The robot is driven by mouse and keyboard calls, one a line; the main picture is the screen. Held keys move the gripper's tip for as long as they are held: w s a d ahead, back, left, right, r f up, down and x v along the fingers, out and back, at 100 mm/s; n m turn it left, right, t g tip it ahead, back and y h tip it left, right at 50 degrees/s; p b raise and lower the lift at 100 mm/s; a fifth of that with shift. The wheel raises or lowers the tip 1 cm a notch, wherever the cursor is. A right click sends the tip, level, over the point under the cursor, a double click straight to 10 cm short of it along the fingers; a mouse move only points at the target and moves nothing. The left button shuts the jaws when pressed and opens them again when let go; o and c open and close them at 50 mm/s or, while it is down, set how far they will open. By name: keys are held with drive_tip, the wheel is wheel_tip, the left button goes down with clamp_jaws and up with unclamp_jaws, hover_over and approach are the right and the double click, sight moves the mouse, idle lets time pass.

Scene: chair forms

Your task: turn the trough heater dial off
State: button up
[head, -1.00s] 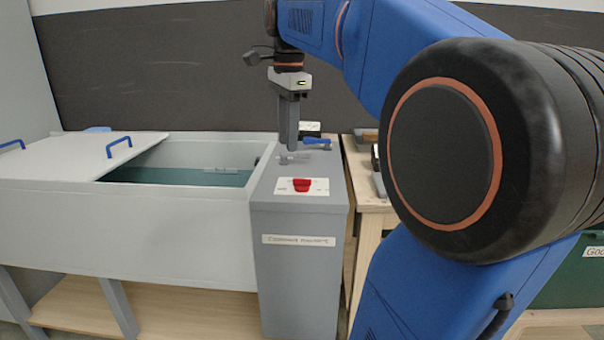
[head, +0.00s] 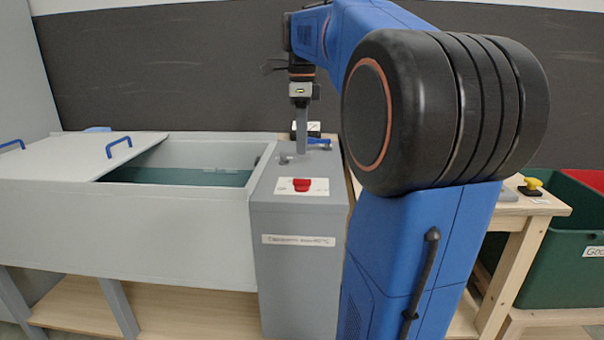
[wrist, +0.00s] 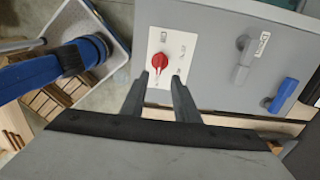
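The red heater dial (head: 302,185) sits on a white plate (head: 318,187) on top of the grey cabinet at the right end of the trough. In the wrist view the dial (wrist: 159,63) lies just beyond my gripper's fingertips, a little to the left of their middle. My gripper (head: 301,152) points down over the cabinet top, behind the dial in the head view. In the wrist view my gripper (wrist: 157,76) shows two fingers apart with nothing between them. The dial's pointer direction is too small to tell.
A grey lever (wrist: 242,60) and a blue handle (wrist: 284,95) stand on the same cabinet top. The trough (head: 150,225) with a partly open lid (head: 80,160) lies to the left. A wooden table (head: 540,205) and a green bin (head: 570,250) are at the right.

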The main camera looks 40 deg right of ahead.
sight(302, 179)
wheel_tip(302, 179, down, 9)
drive_tip(key=shift+f, duration=0.2)
drive_tip(key=shift+c, duration=0.3)
clamp_jaws()
